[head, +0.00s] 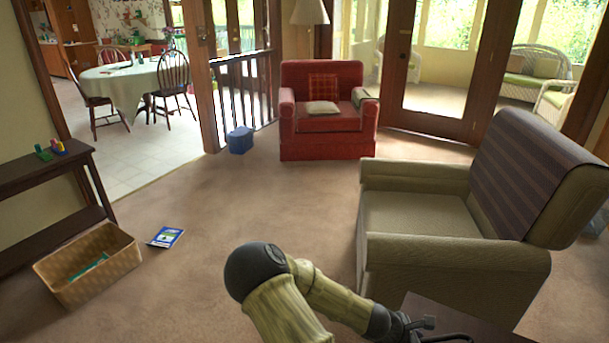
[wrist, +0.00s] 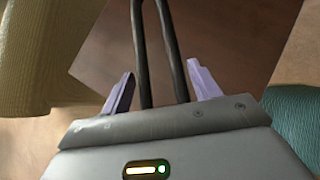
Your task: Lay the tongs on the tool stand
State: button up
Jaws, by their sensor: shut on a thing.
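My gripper (wrist: 160,72) shows in the wrist view with its two pale purple fingers on either side of a pair of dark tongs (wrist: 171,48). It is shut on the tongs, whose two thin arms run up out of the picture between the fingers. In the head view my gripper (head: 424,326) is at the bottom right, and the dark tongs (head: 452,337) show beside it, partly cut off. A brown flat top (wrist: 225,45) lies below the tongs; it also shows in the head view (head: 488,335). I cannot make out a tool stand in either view.
A green armchair (head: 420,215) stands just behind the brown top. A teal rounded thing (wrist: 298,115) is at the right of the wrist view. A wicker basket (head: 95,268), a blue booklet (head: 166,237) and a dark shelf (head: 50,175) are at the left. The middle carpet is clear.

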jog(key=w+a+r+n+t+y+p, duration=0.4)
jog(key=w+a+r+n+p, duration=0.1)
jog(key=a+r+n+p, duration=0.2)
jog(key=w+a+r+n+t+y+p, duration=0.4)
jog(key=r+n+p, duration=0.5)
jog(key=p, duration=0.3)
jog(key=w+a+r+y, duration=0.1)
jog(key=w+a, duration=0.1)
jog(key=shift+w+a+r+n+p, duration=0.15)
jog(key=shift+a+r+n+p, duration=0.15)
jog(key=shift+a+r+p, duration=0.1)
jog(key=s+f, duration=0.4)
jog(key=f, duration=0.1)
jog(key=shift+s+f, duration=0.2)
jog(key=shift+f, duration=0.05)
notch_tip(320, 180, down, 11)
jog(key=s, duration=0.2)
jog(key=shift+s+r, duration=0.2)
jog(key=shift+s, duration=0.2)
jog(key=shift+d, duration=0.1)
